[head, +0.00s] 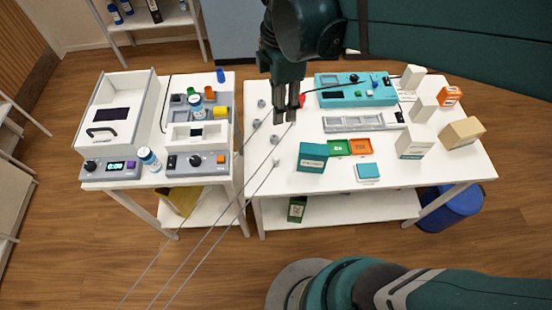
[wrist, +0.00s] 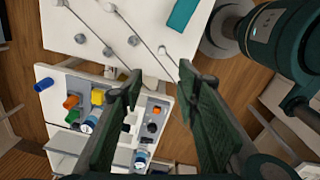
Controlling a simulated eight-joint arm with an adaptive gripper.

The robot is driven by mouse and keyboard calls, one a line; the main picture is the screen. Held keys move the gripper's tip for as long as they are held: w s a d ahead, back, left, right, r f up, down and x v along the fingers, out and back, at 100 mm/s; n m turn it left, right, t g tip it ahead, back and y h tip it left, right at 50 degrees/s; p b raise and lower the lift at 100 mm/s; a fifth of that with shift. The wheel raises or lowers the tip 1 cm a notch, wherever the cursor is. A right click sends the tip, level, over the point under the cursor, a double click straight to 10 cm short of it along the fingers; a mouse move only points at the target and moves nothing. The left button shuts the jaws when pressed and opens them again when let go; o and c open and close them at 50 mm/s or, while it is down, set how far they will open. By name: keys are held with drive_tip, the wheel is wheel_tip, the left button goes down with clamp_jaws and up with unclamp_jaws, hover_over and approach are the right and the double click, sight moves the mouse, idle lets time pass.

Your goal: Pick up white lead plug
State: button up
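Several small pale plugs stand on the left part of the right white table, with thin grey leads running down to the left. The palest, apparently the white lead plug (head: 276,162), is near the table's front left; a pale plug also shows in the wrist view (wrist: 162,50). Greyer ones stand behind it, such as a grey plug (head: 274,139) and another grey plug (head: 256,123). My gripper (head: 287,121) hangs above the left part of this table. In the wrist view my gripper (wrist: 160,72) has its fingers wide apart with nothing between them.
A teal instrument (head: 362,92) with a black cable stands at the back of the table. A teal box (head: 312,157), a green tray (head: 339,148) and an orange tray (head: 361,146) lie right of the plugs. The left table (head: 228,140) holds white devices and bottles, beyond a narrow gap.

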drive_tip(key=a+n, duration=0.1)
drive_tip(key=a, duration=0.1)
hover_over(276, 157)
wheel_tip(276, 157, down, 19)
drive_tip(key=shift+f, duration=0.1)
idle(0.5)
drive_tip(key=shift+f, duration=1.25)
drive_tip(key=shift+f+b, duration=0.9)
drive_tip(key=shift+f, duration=1.75)
drive_tip(key=c, duration=0.9)
